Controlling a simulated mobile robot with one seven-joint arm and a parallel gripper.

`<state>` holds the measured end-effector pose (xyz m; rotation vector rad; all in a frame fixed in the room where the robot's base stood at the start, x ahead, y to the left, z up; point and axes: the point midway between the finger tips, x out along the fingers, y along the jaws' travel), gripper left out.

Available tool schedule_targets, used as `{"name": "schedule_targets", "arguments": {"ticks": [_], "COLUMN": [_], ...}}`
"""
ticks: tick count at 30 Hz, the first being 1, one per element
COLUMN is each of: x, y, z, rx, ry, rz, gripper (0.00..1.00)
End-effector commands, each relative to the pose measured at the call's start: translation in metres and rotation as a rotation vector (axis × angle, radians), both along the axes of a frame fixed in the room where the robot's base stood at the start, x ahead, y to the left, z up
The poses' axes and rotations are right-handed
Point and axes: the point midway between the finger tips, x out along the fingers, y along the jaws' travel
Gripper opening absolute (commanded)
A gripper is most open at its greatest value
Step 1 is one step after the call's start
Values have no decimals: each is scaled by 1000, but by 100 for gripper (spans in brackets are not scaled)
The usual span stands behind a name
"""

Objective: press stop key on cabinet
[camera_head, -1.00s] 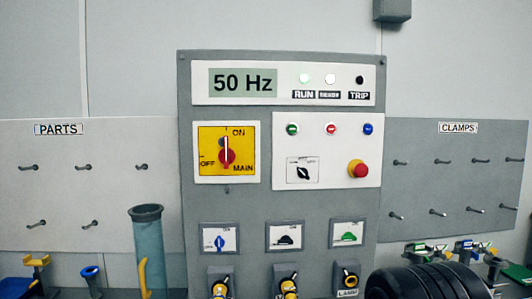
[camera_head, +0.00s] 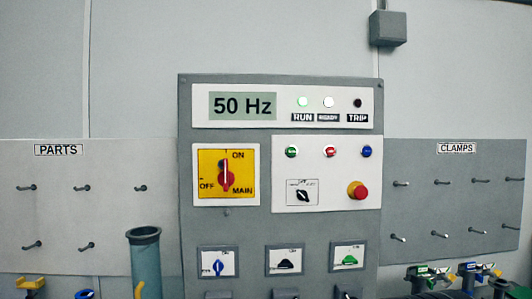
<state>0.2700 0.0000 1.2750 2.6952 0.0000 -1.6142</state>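The grey cabinet (camera_head: 230,240) stands upright in the middle of the view. On its right white panel is a row of small keys: a green key (camera_head: 291,151), a red key (camera_head: 330,152) and a blue key (camera_head: 367,152). Their markings are too small to read. The display (camera_head: 243,106) reads 50 Hz, and the green RUN lamp (camera_head: 303,102) is lit. My gripper is not in view.
A yellow main switch (camera_head: 225,175) points to ON. Below are several small rotary switches, one blue (camera_head: 218,267). Pegboards labelled PARTS (camera_head: 60,200) and CLAMPS (camera_head: 455,200) flank the cabinet. A teal tube (camera_head: 145,265) and clamps (camera_head: 430,278) stand low in front.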

Motion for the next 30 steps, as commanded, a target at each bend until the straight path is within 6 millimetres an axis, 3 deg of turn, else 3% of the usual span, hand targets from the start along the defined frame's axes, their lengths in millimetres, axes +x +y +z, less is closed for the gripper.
{"name": "schedule_targets", "arguments": {"ticks": [1, 3, 30], "x": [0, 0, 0], "y": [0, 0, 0], "z": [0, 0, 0], "rx": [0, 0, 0], "ry": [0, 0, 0], "rz": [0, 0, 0], "gripper": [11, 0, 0]}}
